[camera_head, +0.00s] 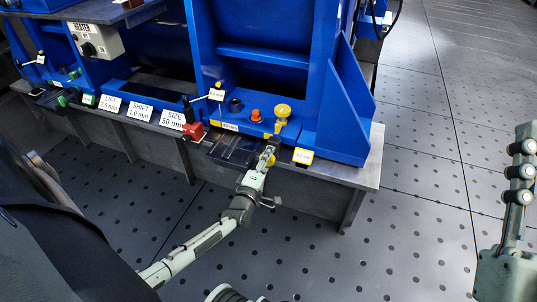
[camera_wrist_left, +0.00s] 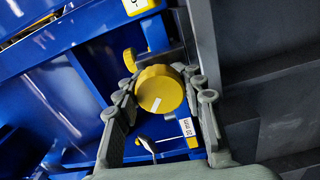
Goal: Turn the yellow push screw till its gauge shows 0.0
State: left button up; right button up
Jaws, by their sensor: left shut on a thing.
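The yellow push screw (camera_wrist_left: 159,90) shows as a round knob with a white mark on its face in the left wrist view. My left gripper (camera_wrist_left: 163,95) is shut around its rim, one finger on each side. In the head view my left gripper (camera_head: 268,155) is at the front edge of the blue machine and mostly hides the knob. A yellow-framed gauge (camera_head: 302,156) stands just right of the gripper; its digits are too small to read. It also shows at the top edge of the left wrist view (camera_wrist_left: 137,5), cut off.
White signs stand to the left.

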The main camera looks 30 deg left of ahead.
pick_arm(q)
jog(key=m+p, duration=0.1)
jog(key=m, duration=0.2)
jog(key=shift+r, duration=0.1)
jog(key=m+p, duration=0.1)
jog(key=m, duration=0.2)
jog(key=shift+m+p, duration=0.35)
jog(key=shift+m, duration=1.65)
pick_arm(e)
jog(key=w+f+g+h, duration=0.2)
jog(key=f+g, duration=0.3)
jog(key=f, duration=0.3)
jog(key=shift+w, duration=0.5)
jog(key=shift+f, duration=0.15)
pick_arm(q)
jog(key=o, duration=1.2)
jog(key=shift+o, duration=0.2)
jog(key=v, duration=1.2)
